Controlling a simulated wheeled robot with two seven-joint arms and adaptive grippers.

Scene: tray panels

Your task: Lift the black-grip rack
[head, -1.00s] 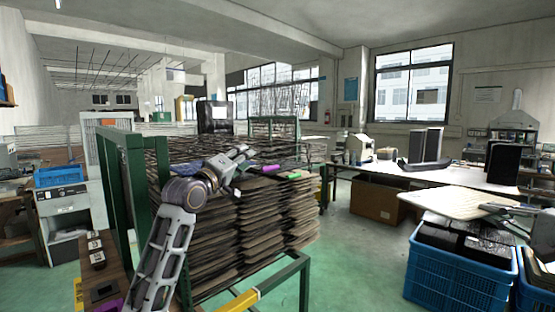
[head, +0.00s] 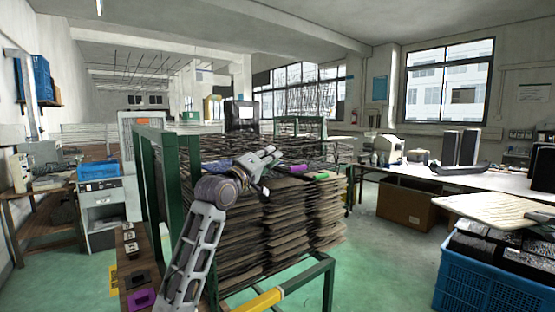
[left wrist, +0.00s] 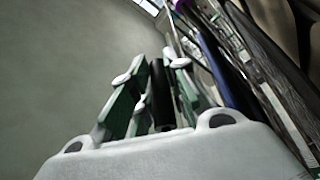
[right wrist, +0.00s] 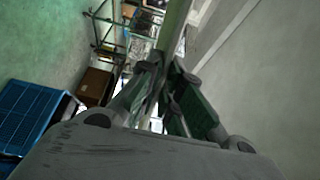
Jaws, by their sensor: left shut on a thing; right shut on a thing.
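My left arm rises from the lower left in the head view, and its gripper (head: 266,160) is over the top left part of the stack of brown tray panels (head: 300,225). In the left wrist view, my left gripper (left wrist: 155,85) is shut on a black upright grip (left wrist: 161,95). In the right wrist view, my right gripper (right wrist: 165,85) is shut on a thin dark piece, mostly hidden between the fingers; I cannot tell its colour clearly. I cannot make out the right gripper in the head view. The rack's full outline is not clear.
Green frame posts (head: 150,190) stand left of the stack. Purple (head: 298,168) and green (head: 321,176) grips lie on top of it.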

